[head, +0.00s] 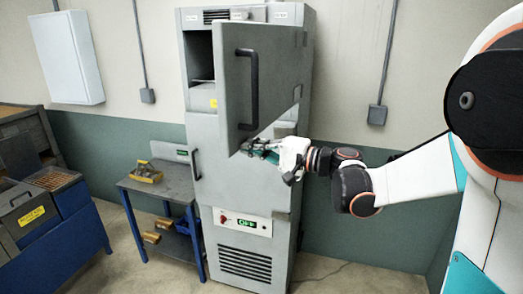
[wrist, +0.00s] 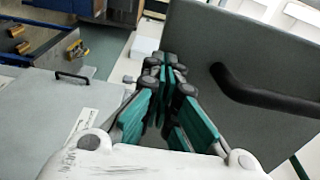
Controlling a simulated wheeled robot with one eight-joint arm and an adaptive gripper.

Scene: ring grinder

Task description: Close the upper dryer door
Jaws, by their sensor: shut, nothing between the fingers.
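The grey upper dryer door (head: 232,100) stands open, swung out from its right side, with a dark bar handle (head: 248,88) on its outer face. Part of the dark upper opening (head: 200,55) shows left of it. My gripper (head: 262,152) is shut and empty, just below the door's lower edge. In the wrist view the teal fingers (wrist: 166,65) are together beside the edge of the upper door (wrist: 215,45), whose handle (wrist: 265,95) shows at right. I cannot tell whether the fingers touch the door.
The lower dryer door (head: 215,165) is shut, with its handle (head: 195,165) at left and a control panel (head: 242,222) below. A blue-legged side table (head: 170,190) with a yellow caddy (head: 146,172) stands left of the dryer. Blue bins (head: 65,205) are farther left. Floor in front is clear.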

